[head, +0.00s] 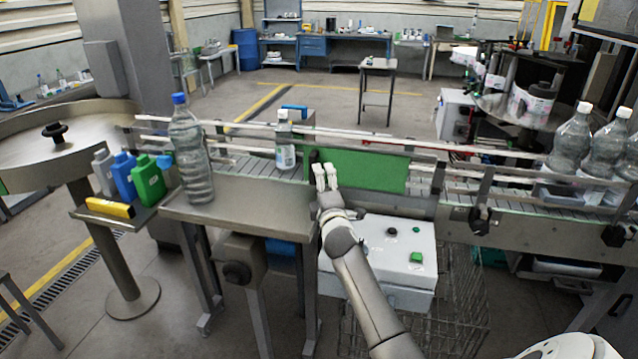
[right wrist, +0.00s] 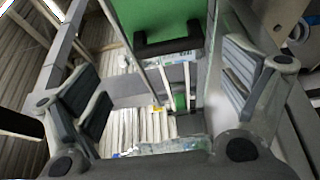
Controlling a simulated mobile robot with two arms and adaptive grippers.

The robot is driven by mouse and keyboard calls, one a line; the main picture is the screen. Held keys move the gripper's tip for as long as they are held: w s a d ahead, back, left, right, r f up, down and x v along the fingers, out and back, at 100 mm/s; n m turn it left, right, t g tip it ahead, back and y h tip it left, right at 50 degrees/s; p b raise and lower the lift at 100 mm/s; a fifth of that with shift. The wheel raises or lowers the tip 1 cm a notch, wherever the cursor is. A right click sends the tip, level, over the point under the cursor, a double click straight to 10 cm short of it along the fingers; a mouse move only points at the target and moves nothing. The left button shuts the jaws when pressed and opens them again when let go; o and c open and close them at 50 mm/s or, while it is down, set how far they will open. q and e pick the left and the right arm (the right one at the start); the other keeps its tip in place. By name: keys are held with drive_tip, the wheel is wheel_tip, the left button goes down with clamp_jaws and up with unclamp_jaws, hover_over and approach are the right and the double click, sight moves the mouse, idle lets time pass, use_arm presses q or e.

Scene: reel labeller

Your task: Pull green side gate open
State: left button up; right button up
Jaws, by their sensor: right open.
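The green side gate (head: 375,171) is a flat green panel along the near side of the conveyor in the head view. In the right wrist view the green panel (right wrist: 165,14) fills the top middle, with a black bar handle (right wrist: 168,46) on it. My right gripper (head: 325,176) is in front of the gate's left end. In the right wrist view my right gripper (right wrist: 165,95) has its fingers wide apart, with the handle showing in the gap toward the top. I see no contact between fingers and handle. My left gripper is not in view.
A small labelled bottle (head: 285,148) stands on the conveyor left of the gate. A large blue-capped bottle (head: 190,155) stands on the steel table (head: 235,205). A white control box (head: 385,258) sits below the gate. Large clear bottles (head: 570,140) stand at right.

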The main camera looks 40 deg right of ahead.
use_arm(q)
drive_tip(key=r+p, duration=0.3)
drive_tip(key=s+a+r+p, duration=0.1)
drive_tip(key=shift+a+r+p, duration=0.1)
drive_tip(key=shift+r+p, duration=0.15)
drive_tip(key=shift+p, duration=0.05)
use_arm(e)
wheel_tip(320, 180, up, 6)
drive_tip(key=shift+w+f, duration=0.1)
drive_tip(key=shift+f, duration=0.15)
drive_tip(key=v, duration=1.2)
